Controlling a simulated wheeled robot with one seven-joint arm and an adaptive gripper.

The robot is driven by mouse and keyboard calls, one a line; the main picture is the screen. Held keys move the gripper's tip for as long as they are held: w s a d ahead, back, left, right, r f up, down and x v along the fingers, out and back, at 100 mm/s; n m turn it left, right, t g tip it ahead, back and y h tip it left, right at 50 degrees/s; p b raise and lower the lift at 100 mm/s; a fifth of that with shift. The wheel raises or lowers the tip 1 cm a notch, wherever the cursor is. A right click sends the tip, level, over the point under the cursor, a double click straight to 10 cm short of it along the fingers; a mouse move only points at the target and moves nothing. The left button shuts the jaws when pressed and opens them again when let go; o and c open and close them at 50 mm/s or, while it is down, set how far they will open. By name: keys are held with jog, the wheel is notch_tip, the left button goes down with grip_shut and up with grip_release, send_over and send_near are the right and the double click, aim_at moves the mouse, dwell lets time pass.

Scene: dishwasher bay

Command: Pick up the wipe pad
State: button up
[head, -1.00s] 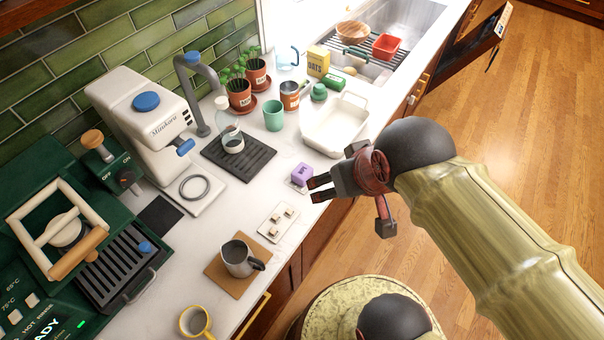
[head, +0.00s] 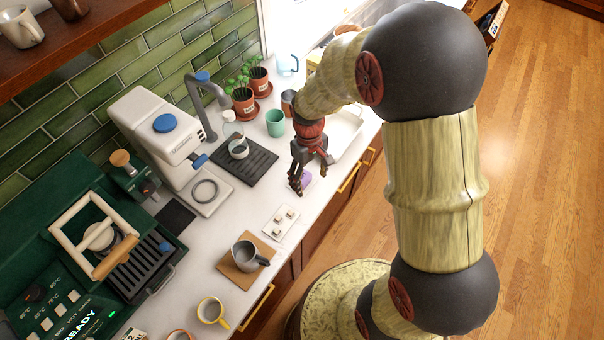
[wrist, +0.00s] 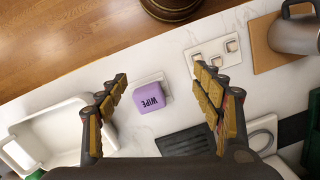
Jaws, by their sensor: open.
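The wipe pad (wrist: 150,97) is a small purple block with "WIPE" on top. My gripper (wrist: 163,95) is open, with a finger on each side and nothing held. In the head view my gripper (head: 297,190) points down over the pad (head: 305,180), which is partly hidden behind the fingers. I cannot tell the exact height of the fingertips above the counter.
A white switch plate (head: 281,222) and a grey mug (head: 245,256) on a brown mat stand nearby. A black drip mat (head: 238,163) and a green cup (head: 275,123) are behind. A white tray (head: 346,130) is close beyond my gripper. The counter's front edge (wrist: 90,83) is near the pad.

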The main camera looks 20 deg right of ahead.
aim_at(303, 176)
jog(key=w+n, duration=0.1)
jog(key=w, duration=0.1)
jog(key=w+f+n, duration=0.1)
jog(key=w, duration=0.1)
jog(key=w+f+t, duration=0.1)
jog(key=w, duration=0.2)
jog(key=shift+f+n, duration=0.15)
jog(key=shift+n, duration=0.25)
jog(key=shift+s+n, duration=0.1)
jog(key=shift+n, duration=0.2)
jog(key=shift+w+f, duration=0.2)
jog(key=shift+f, duration=3.65)
jog(key=shift+c, duration=0.5)
jog(key=c, duration=1.1)
jog(key=shift+c, duration=0.2)
jog(key=shift+r, duration=0.15)
